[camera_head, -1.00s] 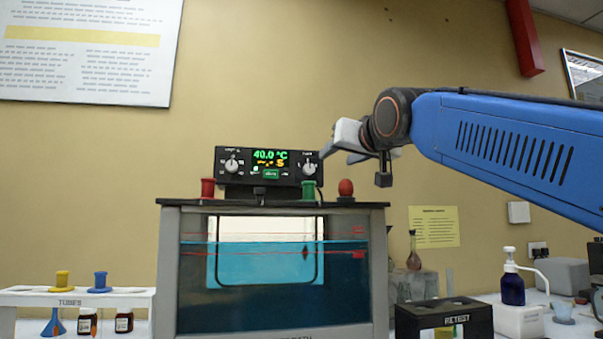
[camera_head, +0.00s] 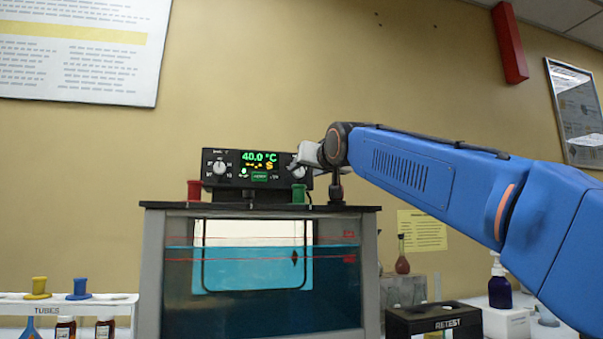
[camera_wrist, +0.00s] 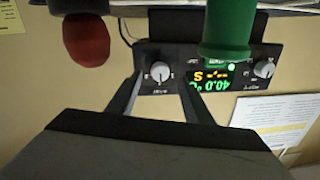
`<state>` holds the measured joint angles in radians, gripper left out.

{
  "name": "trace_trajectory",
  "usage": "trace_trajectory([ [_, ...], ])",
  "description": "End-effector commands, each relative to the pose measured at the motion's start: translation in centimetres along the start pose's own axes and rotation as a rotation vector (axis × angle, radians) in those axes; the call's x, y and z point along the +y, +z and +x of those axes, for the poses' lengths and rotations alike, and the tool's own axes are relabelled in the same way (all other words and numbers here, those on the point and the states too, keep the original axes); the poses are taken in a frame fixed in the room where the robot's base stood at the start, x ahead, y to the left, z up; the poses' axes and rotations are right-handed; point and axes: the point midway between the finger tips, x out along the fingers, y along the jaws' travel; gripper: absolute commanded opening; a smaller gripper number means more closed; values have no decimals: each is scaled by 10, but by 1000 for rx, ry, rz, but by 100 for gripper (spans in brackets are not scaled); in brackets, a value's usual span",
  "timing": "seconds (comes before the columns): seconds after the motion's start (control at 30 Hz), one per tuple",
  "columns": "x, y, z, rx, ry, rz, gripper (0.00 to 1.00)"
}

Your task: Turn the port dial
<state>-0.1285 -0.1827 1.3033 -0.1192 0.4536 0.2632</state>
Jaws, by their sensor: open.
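The black control unit (camera_head: 240,185) stands on the bath lid and shows 40.0 °C in green, with a pale knob at each end. The left knob (camera_head: 220,168) is clear in the head view. The right knob (camera_head: 298,173) is partly covered by my gripper (camera_head: 303,165). Its label is too small to read surely. The wrist view is upside down, so this knob (camera_wrist: 160,73) is on its left. There my gripper (camera_wrist: 160,84) is open, one finger on each side of the knob, with gaps visible. I cannot tell how deep the fingertips reach.
A green stopper (camera_head: 298,193) and a red stopper (camera_head: 194,189) stand on the lid. In the wrist view the green one (camera_wrist: 228,30) and a red bulb (camera_wrist: 86,40) hang close by the fingers. The bath (camera_head: 150,270) holds blue liquid. A RETEST rack (camera_head: 440,319) is at right.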

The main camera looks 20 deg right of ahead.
Motion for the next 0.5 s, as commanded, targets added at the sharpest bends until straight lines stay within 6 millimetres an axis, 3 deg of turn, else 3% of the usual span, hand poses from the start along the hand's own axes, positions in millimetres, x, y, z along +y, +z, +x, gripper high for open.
trace_trajectory([
  [0.23,0,0,34,0,0,0,46],
  [0.5,0,0,47,1,0,0,46],
])
